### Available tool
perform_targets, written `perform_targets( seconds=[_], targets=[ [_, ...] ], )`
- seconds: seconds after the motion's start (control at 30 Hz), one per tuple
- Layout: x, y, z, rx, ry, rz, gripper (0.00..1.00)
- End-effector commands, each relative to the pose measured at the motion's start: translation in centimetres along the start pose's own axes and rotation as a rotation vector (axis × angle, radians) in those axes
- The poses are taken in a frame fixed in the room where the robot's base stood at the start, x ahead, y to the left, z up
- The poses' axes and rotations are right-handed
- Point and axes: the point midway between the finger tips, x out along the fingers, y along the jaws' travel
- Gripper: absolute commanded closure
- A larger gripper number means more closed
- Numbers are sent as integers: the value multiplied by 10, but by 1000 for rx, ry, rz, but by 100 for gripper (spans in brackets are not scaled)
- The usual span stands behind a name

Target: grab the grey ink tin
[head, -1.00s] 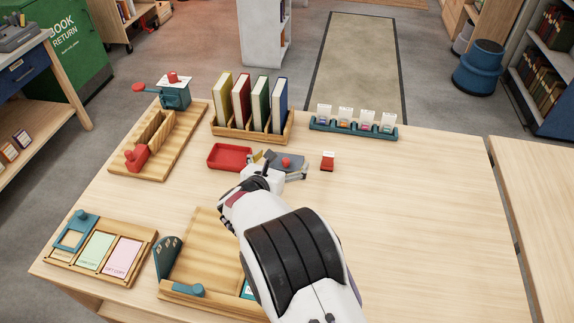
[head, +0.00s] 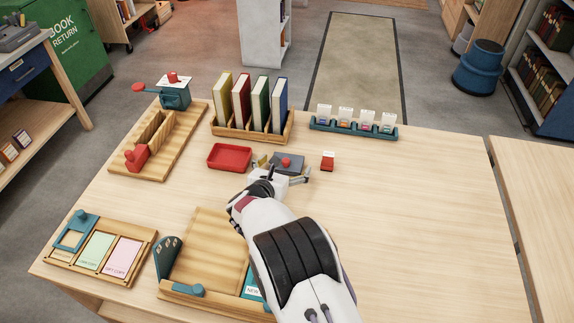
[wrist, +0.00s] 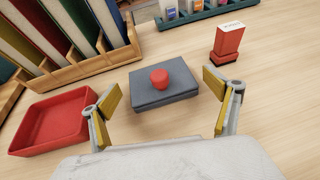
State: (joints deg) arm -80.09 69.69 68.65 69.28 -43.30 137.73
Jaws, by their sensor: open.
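The grey ink tin (head: 289,163) is a flat, dark grey block with a red knob on top. It lies on the table, partly hidden behind my gripper in the head view. In the wrist view the grey ink tin (wrist: 165,90) sits just ahead of and between my fingers, in full view. My gripper (wrist: 163,106) is open and empty, with a yellow-padded finger on each side. In the head view my gripper (head: 281,171) is low over the table at the near side of the tin.
A red tray (head: 230,156) lies left of the tin and a small red stamp (head: 328,161) stands to its right. A wooden rack with several books (head: 244,131) and a teal rack (head: 352,130) stand behind. The table's right side is clear.

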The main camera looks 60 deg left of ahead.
Motion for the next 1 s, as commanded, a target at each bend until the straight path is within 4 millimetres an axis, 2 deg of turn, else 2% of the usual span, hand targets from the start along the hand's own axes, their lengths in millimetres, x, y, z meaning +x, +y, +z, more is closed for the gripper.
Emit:
perform_targets(
  seconds=[0.47,0.5,0.7,0.77,0.87,1.0],
  targets=[
    [0,0,0,0,0,0,11],
    [0,0,0,0,0,0,14],
    [0,0,0,0,0,0,66],
    [0,0,2,1,-3,1,66],
    [0,0,2,1,-3,1,79],
    [0,0,2,1,-2,0,79]
  ],
)
